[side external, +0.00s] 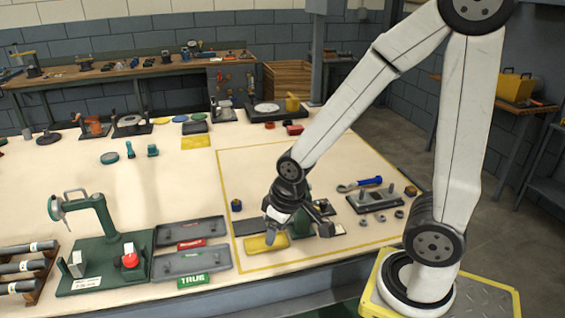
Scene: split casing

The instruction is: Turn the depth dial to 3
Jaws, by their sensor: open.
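My gripper (299,234) is low over the yellow-outlined area of the table, with its jaws apart. It partly hides a dark fixture with a green part under and behind it. A yellow block (263,246) lies by its left finger; I cannot tell whether they touch. No dial marked for depth can be read in this view. A green stand (105,228) at the front left carries a round gauge (56,208) and a red knob (130,259). No numbers are legible on either.
Two grey trays (190,231) with red and green labels lie left of the yellow outline. A dark fixture (374,203), a blue-handled tool (361,184) and several nuts are to the right. A small blue-and-yellow part (236,205) stands behind the gripper. The outlined area's back is clear.

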